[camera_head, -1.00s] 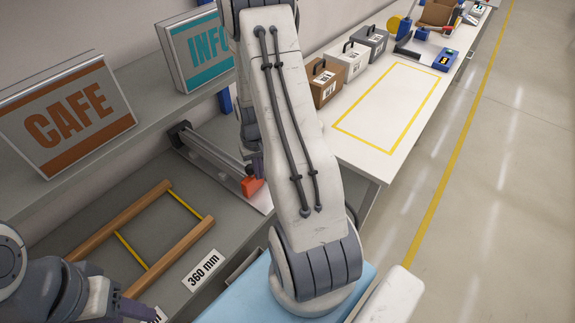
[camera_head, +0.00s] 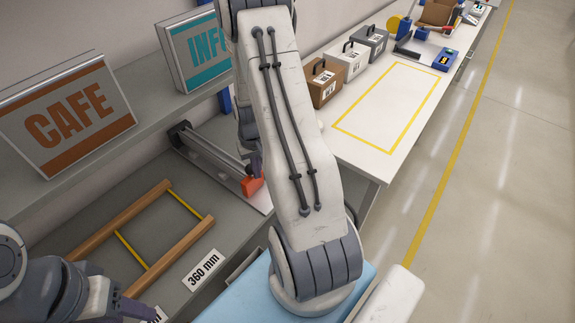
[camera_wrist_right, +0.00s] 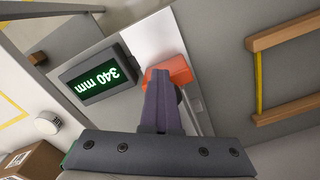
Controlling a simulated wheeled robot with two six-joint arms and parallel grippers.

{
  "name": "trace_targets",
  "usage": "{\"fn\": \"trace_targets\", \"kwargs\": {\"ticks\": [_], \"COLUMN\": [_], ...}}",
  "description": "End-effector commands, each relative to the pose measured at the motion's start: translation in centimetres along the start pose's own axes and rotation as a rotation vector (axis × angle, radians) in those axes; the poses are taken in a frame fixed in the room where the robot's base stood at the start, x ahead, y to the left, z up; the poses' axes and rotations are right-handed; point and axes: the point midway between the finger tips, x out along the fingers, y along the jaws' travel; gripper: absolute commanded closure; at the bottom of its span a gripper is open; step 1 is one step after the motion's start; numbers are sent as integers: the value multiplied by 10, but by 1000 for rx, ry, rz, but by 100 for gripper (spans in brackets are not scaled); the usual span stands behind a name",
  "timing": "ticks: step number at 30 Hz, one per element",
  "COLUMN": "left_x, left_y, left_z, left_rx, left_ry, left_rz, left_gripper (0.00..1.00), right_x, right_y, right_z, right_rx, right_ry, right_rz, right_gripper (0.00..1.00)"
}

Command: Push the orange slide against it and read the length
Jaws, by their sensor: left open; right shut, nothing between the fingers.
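The orange slide (camera_head: 252,186) sits at the near end of a metal measuring rail (camera_head: 208,150) on the grey bench, partly behind my right arm. In the right wrist view the slide (camera_wrist_right: 172,70) is at the fingertips of my shut right gripper (camera_wrist_right: 158,78); I cannot tell if they touch. A dark display (camera_wrist_right: 95,80) beside it reads 340 mm in green, upside down. My left gripper (camera_head: 128,309) is open at the lower left, near the close end of a wooden frame (camera_head: 175,250) with yellow crosspieces. What the slide faces is not clear.
A 360 mm label (camera_head: 203,270) lies beside the frame; another is partly hidden by my left gripper. CAFE (camera_head: 68,115) and INFO (camera_head: 195,50) signs stand on the shelf. Cases (camera_head: 325,83) line the white table (camera_head: 375,160), whose yellow-outlined area is clear.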

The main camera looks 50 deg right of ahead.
Motion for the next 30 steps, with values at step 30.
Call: {"fn": "trace_targets", "kwargs": {"ticks": [30], "left_x": [-41], "left_y": [3], "left_z": [-2], "left_rx": [0], "left_ry": [0], "left_rz": [0], "left_gripper": [50], "right_x": [-49], "right_y": [6], "right_z": [9], "right_rx": [1], "right_ry": [6], "right_rz": [0], "right_gripper": [100]}}
